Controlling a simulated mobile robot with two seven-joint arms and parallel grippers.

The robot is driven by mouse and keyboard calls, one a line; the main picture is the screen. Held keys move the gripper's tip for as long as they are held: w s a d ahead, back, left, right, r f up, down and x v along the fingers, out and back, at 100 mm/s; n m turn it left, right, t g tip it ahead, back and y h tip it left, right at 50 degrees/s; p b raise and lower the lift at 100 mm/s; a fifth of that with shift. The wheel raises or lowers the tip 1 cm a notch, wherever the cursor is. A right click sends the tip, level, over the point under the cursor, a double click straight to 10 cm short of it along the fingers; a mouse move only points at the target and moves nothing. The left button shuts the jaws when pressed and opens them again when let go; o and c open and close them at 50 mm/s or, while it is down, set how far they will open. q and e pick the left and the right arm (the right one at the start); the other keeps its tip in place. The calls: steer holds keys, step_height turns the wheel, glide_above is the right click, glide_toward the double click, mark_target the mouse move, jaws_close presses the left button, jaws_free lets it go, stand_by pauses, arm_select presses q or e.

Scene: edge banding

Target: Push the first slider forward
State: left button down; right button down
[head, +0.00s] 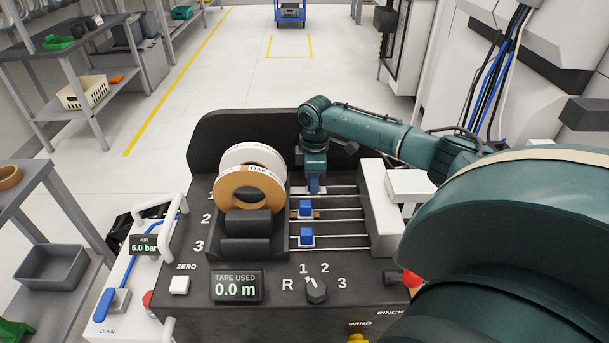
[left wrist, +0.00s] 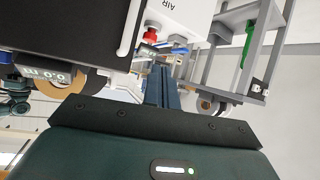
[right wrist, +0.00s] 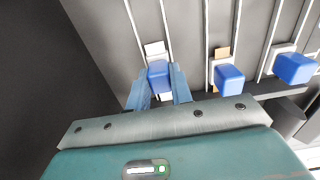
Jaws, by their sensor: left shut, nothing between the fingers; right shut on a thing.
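The first slider's blue knob (right wrist: 158,75) is between the two fingers of my right gripper (right wrist: 157,88) in the right wrist view. The fingers are shut on it, and its pale base shows on two thin rails. In the head view my right gripper (head: 315,186) points down at the back row of rails and mostly hides this knob. The second slider (head: 305,208) and third slider (head: 306,237) have blue knobs on nearer rails. My left gripper (left wrist: 161,88) shows in the left wrist view, shut and empty; it is outside the head view.
Tape rolls (head: 244,190) stand left of the rails. A pale block (head: 376,205) stands at the rails' right end. The front panel has a display reading 0.0 m (head: 236,287) and a selector knob (head: 316,290). A grey shelf (head: 40,235) stands at far left.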

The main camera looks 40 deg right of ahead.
mark_target(341, 193)
steer(key=s+d+p, duration=0.1)
steer(key=s+d, duration=0.1)
steer(key=s+d+p, duration=0.1)
steer(key=s+d, duration=0.1)
steer(key=shift+s+d+r, duration=0.1)
steer(key=shift+d, duration=0.3)
steer(key=shift+s+d, duration=0.2)
steer(key=shift+d, duration=0.15)
steer(key=c, duration=1.3)
jaws_free()
steer(key=shift+o, duration=0.3)
steer(key=shift+r, duration=0.15)
step_height(341, 193, up, 13)
steer(key=shift+f, duration=0.25)
